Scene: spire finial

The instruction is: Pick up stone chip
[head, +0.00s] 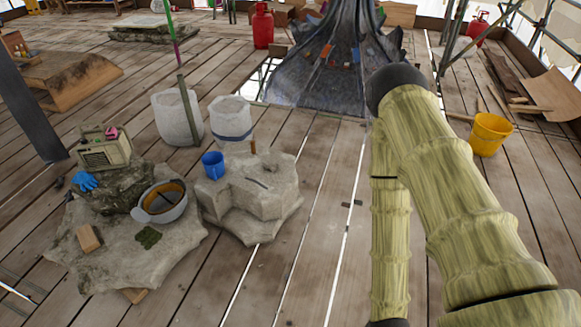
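I cannot single out a stone chip for certain in the head view. Two pale stone blocks stand on the plank floor at left and centre: a low, wide one (165,262) and a stepped one (262,205). On the low one lie a tan block (88,238), a dark green ragged piece (148,237) and an upturned grey helmet-like bowl (163,203). A blue mug (213,165) and a small dark thin tool (257,182) are on the stepped one. My arm fills the right side; my gripper is out of view.
A radio (103,148) and a blue glove (84,181) sit on a rough stone behind the low block. Two white sacks or tubs (230,120) stand behind. A yellow bucket (489,134) is at right, a dark spire (330,75) at the back. Planks between are mostly clear.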

